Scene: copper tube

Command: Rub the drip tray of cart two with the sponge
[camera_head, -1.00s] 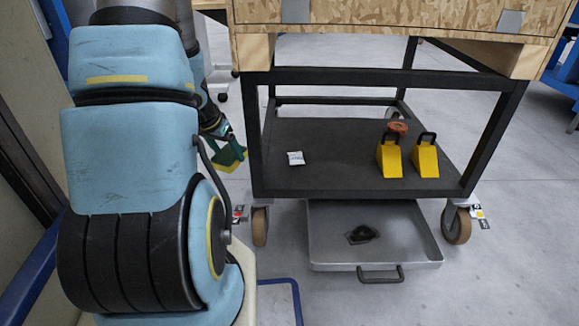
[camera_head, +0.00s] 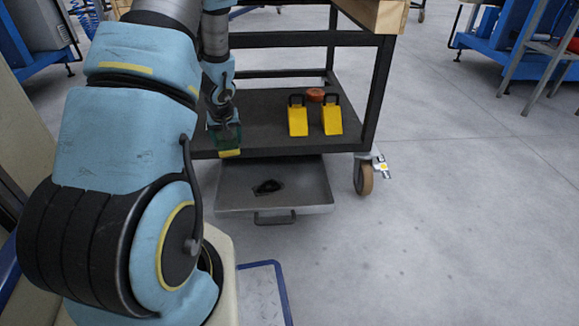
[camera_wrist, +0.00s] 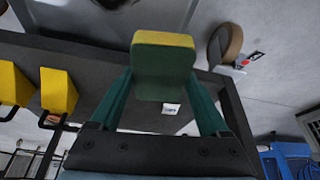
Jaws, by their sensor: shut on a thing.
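My gripper (camera_head: 226,138) is shut on the sponge (camera_head: 230,153), a yellow block with a dark green side. In the wrist view the sponge (camera_wrist: 164,64) sits between the two green fingers. In the head view it shows in front of the cart's (camera_head: 290,152) lower shelf edge, above the left back part of the drip tray; I cannot tell the exact height. The drip tray (camera_head: 302,192) is a grey metal pan under the cart, pulled out toward me, with a handle (camera_head: 275,217) at its front. A dark wet patch (camera_head: 268,187) lies in the tray.
Two yellow wheel chocks (camera_head: 298,120) and a reddish-brown round thing (camera_head: 315,95) stand on the cart's lower shelf. A caster (camera_head: 364,178) is right of the tray. A small white packet (camera_wrist: 171,108) shows in the wrist view. Open floor lies to the right.

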